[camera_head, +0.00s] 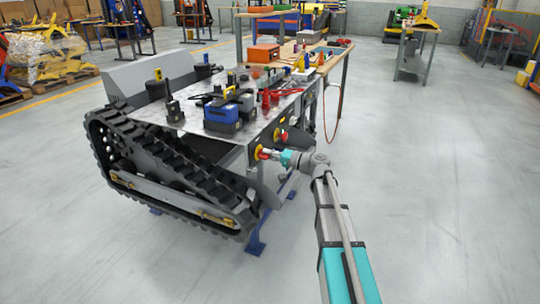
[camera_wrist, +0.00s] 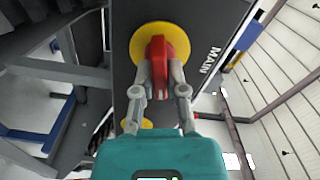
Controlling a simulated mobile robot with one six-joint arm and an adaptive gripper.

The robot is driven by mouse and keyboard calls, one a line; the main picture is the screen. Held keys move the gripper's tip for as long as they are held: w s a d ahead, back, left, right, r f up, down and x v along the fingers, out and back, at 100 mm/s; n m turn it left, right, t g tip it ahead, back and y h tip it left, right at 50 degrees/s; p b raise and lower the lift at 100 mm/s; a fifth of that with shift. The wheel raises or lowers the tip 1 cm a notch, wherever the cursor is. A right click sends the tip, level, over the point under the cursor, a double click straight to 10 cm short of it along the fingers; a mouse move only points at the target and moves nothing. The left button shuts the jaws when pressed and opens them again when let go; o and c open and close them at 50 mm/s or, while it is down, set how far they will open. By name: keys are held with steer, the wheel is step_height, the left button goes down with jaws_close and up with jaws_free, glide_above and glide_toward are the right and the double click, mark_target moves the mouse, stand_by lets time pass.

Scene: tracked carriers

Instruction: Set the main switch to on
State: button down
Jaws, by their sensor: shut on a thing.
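The main switch (camera_wrist: 158,50) is a red handle on a round yellow plate, set on a dark panel face with the word MAIN beside it. The handle runs roughly upright in the wrist view. My gripper (camera_wrist: 160,78) is shut on the red handle, one finger on each side. In the head view the main switch (camera_head: 259,153) is on the front edge of the tracked carrier (camera_head: 180,165), and my gripper (camera_head: 272,154) meets it from the right. The fingers partly cover the handle there. No on or off marks are legible.
Another red and yellow control (camera_head: 281,135) is on the same carrier edge, just behind my gripper. A blue and grey box (camera_head: 222,119) and small tools lie on the carrier top. A long workbench (camera_head: 332,62) stands behind.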

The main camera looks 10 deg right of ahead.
steer(key=shift+a+m, duration=0.15)
steer(key=shift+m, duration=1.35)
steer(key=c, duration=0.7)
jaws_free()
steer(key=shift+v, duration=6)
steer(key=shift+f, duration=0.1)
